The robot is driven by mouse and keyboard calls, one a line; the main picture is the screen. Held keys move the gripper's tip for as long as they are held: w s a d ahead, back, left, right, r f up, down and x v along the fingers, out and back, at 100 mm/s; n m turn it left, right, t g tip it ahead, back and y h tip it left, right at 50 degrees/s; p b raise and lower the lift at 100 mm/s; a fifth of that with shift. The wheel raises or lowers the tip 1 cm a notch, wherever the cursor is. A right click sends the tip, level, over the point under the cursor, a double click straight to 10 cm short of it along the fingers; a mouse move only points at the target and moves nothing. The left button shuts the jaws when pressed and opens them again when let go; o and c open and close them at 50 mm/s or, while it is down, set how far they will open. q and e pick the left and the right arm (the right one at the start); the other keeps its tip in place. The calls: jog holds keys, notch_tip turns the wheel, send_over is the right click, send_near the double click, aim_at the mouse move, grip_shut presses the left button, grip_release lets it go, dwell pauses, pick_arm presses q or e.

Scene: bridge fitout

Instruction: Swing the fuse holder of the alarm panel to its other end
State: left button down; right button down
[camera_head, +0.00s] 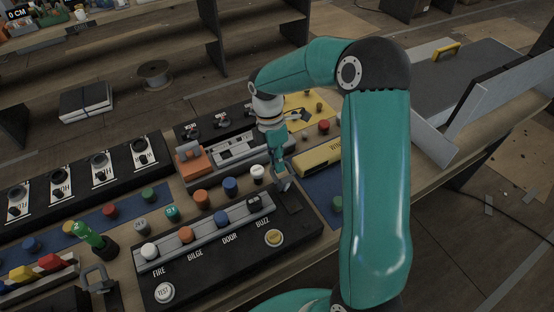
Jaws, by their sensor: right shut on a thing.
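The alarm panel (205,262) is a black box at the bottom centre, marked FIRE, BILGE, DOOR and BUZZ. It has a white TEST button (164,292), a yellow button (273,238) and a grey rail bearing coloured caps. My right gripper (281,172) points down at the panel's far right corner. It is shut on a small grey piece (284,184), which looks like the fuse holder. The fingers partly hide it, and its exact tilt is hard to tell. A dark recessed plate (291,202) lies just in front of it. My left gripper is not in view.
Several coloured knobs (202,198) stand just behind the panel. A grey unit with an orange block (192,163) and a yellow box (318,159) lie close to the gripper. A green-topped post (90,235) stands left. My right arm covers the bench's right side.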

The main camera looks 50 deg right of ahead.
jog(key=shift+w+t, duration=0.3)
jog(key=shift+w, duration=0.3)
jog(key=c, duration=1.5)
grip_release()
jog(key=shift+f, duration=0.1)
jog(key=shift+c, duration=0.2)
jog(key=o, duration=0.4)
jog(key=shift+w+d+f, duration=0.1)
jog(key=shift+w+f, duration=0.05)
jog(key=shift+w, duration=0.2)
jog(key=shift+c, duration=0.2)
jog(key=shift+s, duration=0.1)
notch_tip(320, 180, up, 12)
jog(key=w, duration=0.2)
jog(key=shift+d+f, duration=0.15)
jog(key=shift+d, duration=0.3)
